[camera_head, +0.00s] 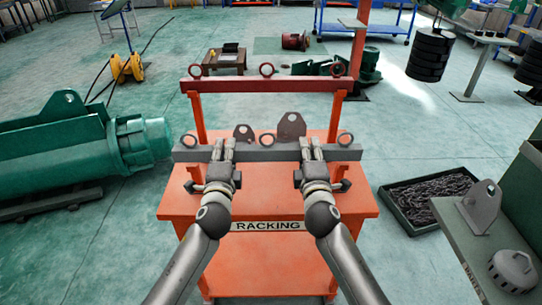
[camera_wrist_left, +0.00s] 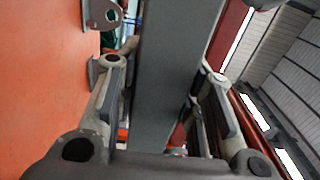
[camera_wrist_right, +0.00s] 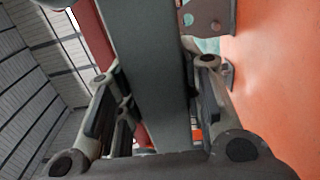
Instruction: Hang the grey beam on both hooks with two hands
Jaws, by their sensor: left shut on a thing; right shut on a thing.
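The grey beam (camera_head: 267,153) lies level across the head view, in front of the orange rack's red crossbar (camera_head: 267,85). Small rings (camera_head: 345,139) stand on its top edge. My left gripper (camera_head: 222,150) is shut on the beam left of its middle; the left wrist view shows the beam (camera_wrist_left: 165,80) between its fingers. My right gripper (camera_head: 312,150) is shut on it right of the middle; the right wrist view shows the beam (camera_wrist_right: 150,75) between its fingers. The beam's height above the tabletop is hard to tell. I cannot make out hooks; rings (camera_head: 195,71) show along the crossbar.
The orange table (camera_head: 265,195) marked RACKING is below the beam. Two lug plates with holes (camera_head: 291,126) (camera_head: 243,132) show behind the beam. A green hoist (camera_head: 80,150) lies left. A chain tray (camera_head: 410,222) and a bench (camera_head: 455,240) stand right.

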